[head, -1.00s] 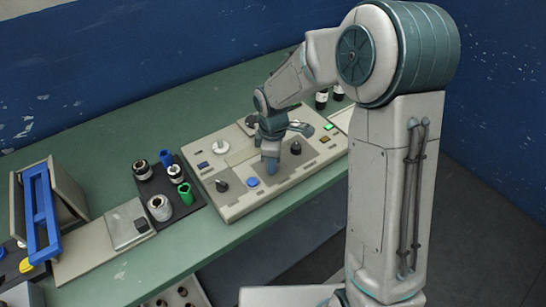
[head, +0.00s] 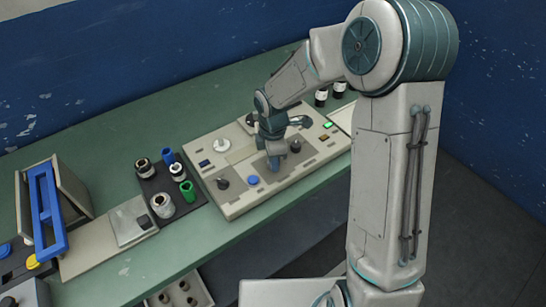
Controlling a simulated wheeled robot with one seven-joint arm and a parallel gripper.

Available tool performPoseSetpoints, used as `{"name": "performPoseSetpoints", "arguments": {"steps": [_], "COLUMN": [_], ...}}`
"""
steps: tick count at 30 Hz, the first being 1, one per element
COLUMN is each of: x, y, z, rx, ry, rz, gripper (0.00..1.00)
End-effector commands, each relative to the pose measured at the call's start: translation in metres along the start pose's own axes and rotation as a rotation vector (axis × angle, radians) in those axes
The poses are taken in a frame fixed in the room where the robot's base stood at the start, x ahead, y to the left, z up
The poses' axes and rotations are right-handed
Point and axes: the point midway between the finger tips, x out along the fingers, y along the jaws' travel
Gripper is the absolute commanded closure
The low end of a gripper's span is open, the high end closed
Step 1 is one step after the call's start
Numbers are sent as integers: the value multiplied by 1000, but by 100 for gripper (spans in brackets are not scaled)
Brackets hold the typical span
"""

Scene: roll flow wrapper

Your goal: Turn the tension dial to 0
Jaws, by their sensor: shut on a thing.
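The control panel (head: 232,208) is a beige box on the green bench. My gripper (head: 275,164) points down at the grey plate on its right half and is shut on a dial there, which the fingers hide. I take this to be the tension dial; its pointer and scale cannot be read. A black knob (head: 295,147) stands just right of my gripper. Another black knob (head: 223,183) is at the panel's front left, with a blue button (head: 253,181) beside it.
A white knob (head: 221,144) and a lit green button (head: 328,125) are on the panel. A dark tray (head: 162,190) with cups and rolls is to its left, then a blue frame (head: 45,215). The bench's back left is clear.

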Motion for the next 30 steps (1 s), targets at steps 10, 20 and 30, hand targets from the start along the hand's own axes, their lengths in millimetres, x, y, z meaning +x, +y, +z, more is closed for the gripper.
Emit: {"name": "performPoseSetpoints", "arguments": {"steps": [10,20,30], "x": [-1,-12,-86], "y": [1,1,1], "z": [0,0,0], "rx": [0,1,2], "ry": [0,0,-1], "rz": [2,5,8], "gripper": [49,49,49]}}
